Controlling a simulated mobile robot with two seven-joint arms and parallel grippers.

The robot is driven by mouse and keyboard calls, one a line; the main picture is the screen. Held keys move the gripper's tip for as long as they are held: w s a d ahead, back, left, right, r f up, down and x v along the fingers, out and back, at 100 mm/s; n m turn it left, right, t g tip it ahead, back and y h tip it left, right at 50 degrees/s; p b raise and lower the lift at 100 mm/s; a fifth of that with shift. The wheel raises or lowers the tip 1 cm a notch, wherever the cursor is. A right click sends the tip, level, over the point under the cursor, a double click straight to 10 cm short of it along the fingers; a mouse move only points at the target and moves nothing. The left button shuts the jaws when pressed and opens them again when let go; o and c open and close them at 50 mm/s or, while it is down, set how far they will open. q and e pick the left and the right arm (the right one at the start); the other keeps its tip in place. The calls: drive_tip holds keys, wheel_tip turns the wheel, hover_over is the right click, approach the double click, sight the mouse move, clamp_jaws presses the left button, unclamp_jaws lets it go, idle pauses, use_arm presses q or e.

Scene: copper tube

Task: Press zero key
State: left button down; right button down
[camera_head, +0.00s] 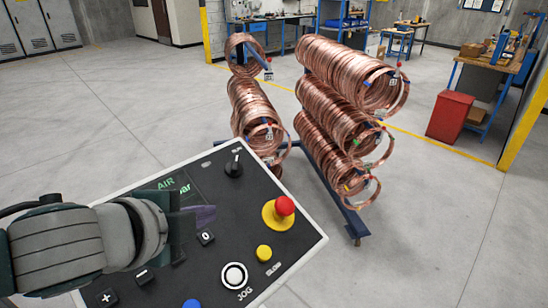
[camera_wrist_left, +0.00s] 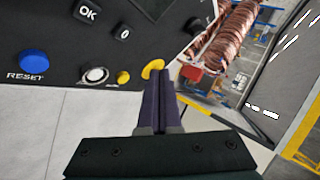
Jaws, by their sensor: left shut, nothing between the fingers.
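The zero key (camera_head: 206,237) is a small black key marked 0 on the dark control panel (camera_head: 225,265). It also shows in the left wrist view (camera_wrist_left: 124,33), up and left of the fingertips. My left gripper (camera_head: 206,216) is shut and empty. In the head view its dark purple fingertips appear just above the zero key; I cannot tell how far they are off the panel. In the left wrist view the closed fingers (camera_wrist_left: 164,80) overlap the yellow base of the red button. My right gripper is in neither view.
A red button (camera_head: 284,205) on a yellow base, a black knob (camera_head: 233,165), a yellow button (camera_head: 264,253) and a white JOG button (camera_head: 234,276) sit nearby. A blue RESET button (camera_wrist_left: 34,62) is at left. Copper coils (camera_head: 345,75) hang on a rack beyond.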

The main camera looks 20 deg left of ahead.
use_arm(q)
drive_tip(key=b, duration=0.4)
hover_over(205, 237)
drive_tip(key=s+d, duration=0.2)
wheel_tip(205, 237, down, 4)
drive_tip(key=shift+f, duration=0.1)
drive_tip(key=shift+w+a+f+b, duration=0.25)
drive_tip(key=shift+a+f+b, duration=0.2)
drive_tip(key=shift+f, duration=0.4)
drive_tip(key=shift+f, duration=0.1)
idle(0.6)
drive_tip(key=shift+a+f, duration=0.2)
drive_tip(key=shift+f, duration=0.05)
drive_tip(key=shift+w+a+f+b, duration=0.15)
drive_tip(key=shift+f+b, duration=0.3)
idle(0.6)
drive_tip(key=shift+r, duration=0.15)
drive_tip(key=shift+s+d+r+p, duration=0.2)
drive_tip(key=shift+d+r+p, duration=0.1)
drive_tip(key=shift+r+p, duration=0.55)
drive_tip(key=shift+f, duration=0.15)
